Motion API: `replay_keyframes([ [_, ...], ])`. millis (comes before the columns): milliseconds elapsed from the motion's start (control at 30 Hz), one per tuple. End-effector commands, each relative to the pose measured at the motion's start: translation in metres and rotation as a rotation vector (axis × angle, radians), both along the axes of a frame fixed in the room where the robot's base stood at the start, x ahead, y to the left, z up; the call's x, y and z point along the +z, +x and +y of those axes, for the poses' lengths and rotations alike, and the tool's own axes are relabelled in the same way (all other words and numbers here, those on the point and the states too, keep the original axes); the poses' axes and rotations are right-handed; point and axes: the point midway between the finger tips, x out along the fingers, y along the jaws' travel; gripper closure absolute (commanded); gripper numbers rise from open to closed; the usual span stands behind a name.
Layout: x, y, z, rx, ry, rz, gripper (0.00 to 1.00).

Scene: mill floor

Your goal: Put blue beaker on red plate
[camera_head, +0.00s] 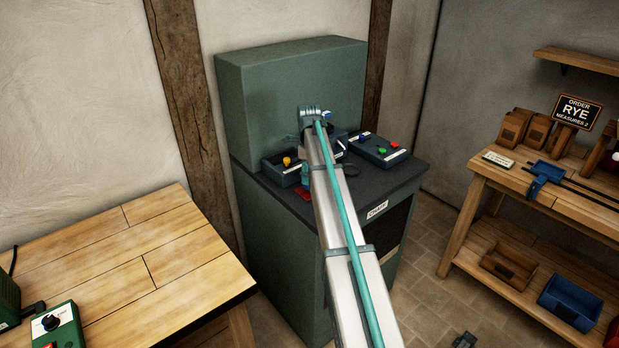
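My arm reaches away from me to the green machine's dark worktop (395,172). My gripper (340,145) is at the far end, mostly hidden behind my own arm links, so its fingers cannot be made out. A small red flat patch (303,193), perhaps the red plate, shows on the worktop just left of my arm, partly covered by it. No blue beaker can be made out clearly. A small blue spot (327,115) shows by my wrist, too small to identify.
The machine's tall green housing (265,95) rises behind. The left wooden table (150,255) is mostly bare. A shelf bench (480,180) stands right.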

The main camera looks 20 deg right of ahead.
Motion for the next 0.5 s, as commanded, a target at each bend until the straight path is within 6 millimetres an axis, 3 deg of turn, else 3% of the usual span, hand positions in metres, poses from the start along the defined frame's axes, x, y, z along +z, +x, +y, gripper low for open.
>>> replay_keyframes([
  [133,-0.015,-0.001,0.000,0.000,0.000,0.000,0.89],
  [500,-0.019,-0.001,0.000,0.000,0.000,0.000,0.89],
])
